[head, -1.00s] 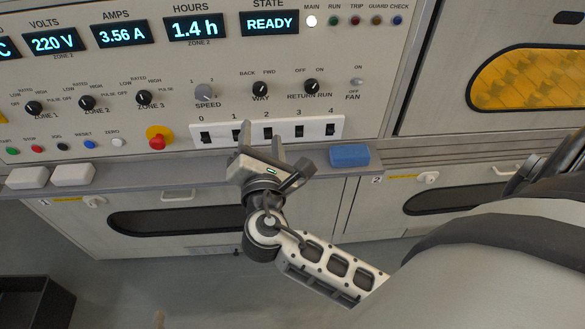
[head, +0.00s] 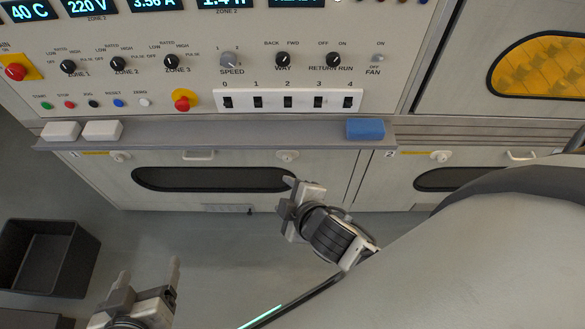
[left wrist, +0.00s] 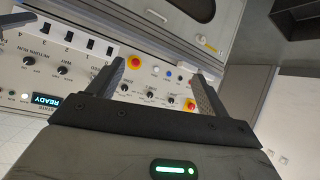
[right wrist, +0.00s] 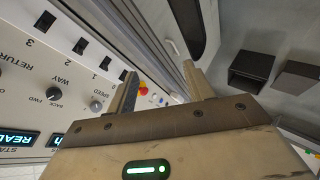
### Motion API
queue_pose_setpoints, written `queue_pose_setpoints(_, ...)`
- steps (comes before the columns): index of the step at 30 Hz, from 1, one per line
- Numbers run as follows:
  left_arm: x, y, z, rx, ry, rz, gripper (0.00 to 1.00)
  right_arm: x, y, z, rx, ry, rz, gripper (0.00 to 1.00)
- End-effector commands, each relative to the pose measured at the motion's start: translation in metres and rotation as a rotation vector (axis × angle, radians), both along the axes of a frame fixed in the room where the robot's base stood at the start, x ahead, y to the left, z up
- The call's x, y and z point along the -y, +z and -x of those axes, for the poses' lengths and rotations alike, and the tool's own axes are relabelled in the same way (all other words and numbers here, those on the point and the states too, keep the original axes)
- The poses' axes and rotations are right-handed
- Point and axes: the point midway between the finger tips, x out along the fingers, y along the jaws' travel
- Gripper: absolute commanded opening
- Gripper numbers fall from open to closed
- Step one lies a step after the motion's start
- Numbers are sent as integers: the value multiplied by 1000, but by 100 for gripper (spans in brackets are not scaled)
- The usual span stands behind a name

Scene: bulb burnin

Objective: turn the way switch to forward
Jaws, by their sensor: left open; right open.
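The WAY switch (head: 283,59) is a black round knob on the panel, labelled BACK at its left and FWD at its right. Its pale mark seems to tilt to the upper right, but is too small to read surely. It also shows in the left wrist view (left wrist: 62,71) and, left of the fingers, in the right wrist view (right wrist: 54,94). My right gripper (head: 286,196) is open and empty, below the ledge and well apart from the switch. My left gripper (head: 150,268) is open and empty at the lower left, far from the panel knobs.
The RETURN RUN knob (head: 340,59) and SPEED knob (head: 229,60) flank the switch. Below is a rocker strip (head: 243,101), then a ledge (head: 230,136) with a blue block (head: 365,129) and two white blocks (head: 101,130). A dark bin (head: 45,258) stands lower left.

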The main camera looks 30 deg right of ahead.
Motion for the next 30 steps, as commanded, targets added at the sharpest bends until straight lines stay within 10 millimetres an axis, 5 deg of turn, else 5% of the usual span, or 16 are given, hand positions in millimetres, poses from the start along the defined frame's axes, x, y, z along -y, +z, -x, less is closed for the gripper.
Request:
queue_pose_setpoints(9, 0, 13, 0, 0, 0, 0, 78, -6, -6, 32, -69, -183, -419, 52)
queue_pose_setpoints(21, 0, 12, 0, -1, 0, -2, 78, -6, -7, 35, -75, -209, -468, 52)
queue_pose_setpoints(30, -20, -61, 10, -67, -1, -129, 78, -5, -10, 54, -113, -362, -742, 52)
